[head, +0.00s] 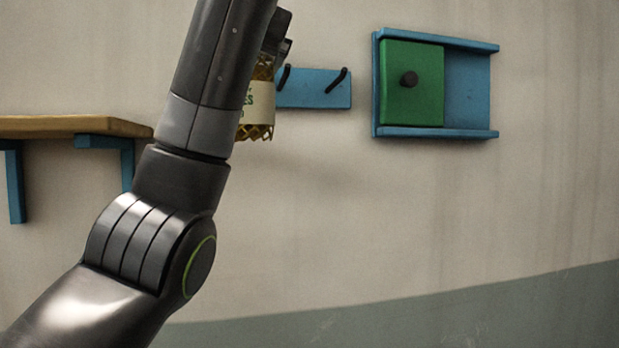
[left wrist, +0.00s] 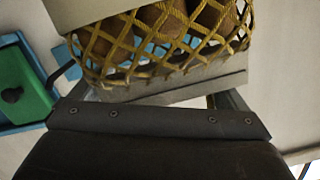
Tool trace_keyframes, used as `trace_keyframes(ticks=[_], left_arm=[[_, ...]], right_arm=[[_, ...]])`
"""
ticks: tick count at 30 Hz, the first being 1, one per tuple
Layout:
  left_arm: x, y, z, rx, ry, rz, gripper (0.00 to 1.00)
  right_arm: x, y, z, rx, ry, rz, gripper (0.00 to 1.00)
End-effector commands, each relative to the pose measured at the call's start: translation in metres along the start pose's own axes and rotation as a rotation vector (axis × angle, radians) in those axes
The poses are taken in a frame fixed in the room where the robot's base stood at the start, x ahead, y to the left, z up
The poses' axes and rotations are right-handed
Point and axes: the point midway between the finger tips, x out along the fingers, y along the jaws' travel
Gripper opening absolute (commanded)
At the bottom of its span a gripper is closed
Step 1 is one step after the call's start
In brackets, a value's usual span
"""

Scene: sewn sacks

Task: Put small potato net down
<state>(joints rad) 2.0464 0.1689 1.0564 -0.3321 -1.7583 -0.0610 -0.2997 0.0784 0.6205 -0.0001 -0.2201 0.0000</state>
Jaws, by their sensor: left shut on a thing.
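The small potato net (head: 257,105) is a yellow mesh bag with a pale label, partly hidden behind my left arm in the head view. In the left wrist view the net (left wrist: 165,45) shows brown potatoes through its mesh, close in front of the camera. My left gripper (head: 283,45) is mostly hidden by its own arm at the top of the head view. It is shut on the net and holds it up near the wall. Whether the net touches the hook rail behind it, I cannot tell. My right gripper is in neither view.
A blue rail (head: 318,90) with dark hooks is on the wall just right of the net. Further right is a blue frame (head: 480,90) with a green sliding panel (head: 425,85) and dark knob. A wooden shelf (head: 60,126) on blue brackets is at the left; its visible top is clear.

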Motion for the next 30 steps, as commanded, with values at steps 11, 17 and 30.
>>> trace_keyframes(ticks=[11,17,30], left_arm=[[0.076,0.068,0.103,0.015,0.036,0.103,0.35],[0.103,0.098,0.166,0.024,0.057,0.159,0.35],[0.128,0.144,0.314,0.037,0.097,0.262,0.35]], right_arm=[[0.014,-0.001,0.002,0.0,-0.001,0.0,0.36],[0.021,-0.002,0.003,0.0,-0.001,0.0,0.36],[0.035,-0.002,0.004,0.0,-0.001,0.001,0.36]])
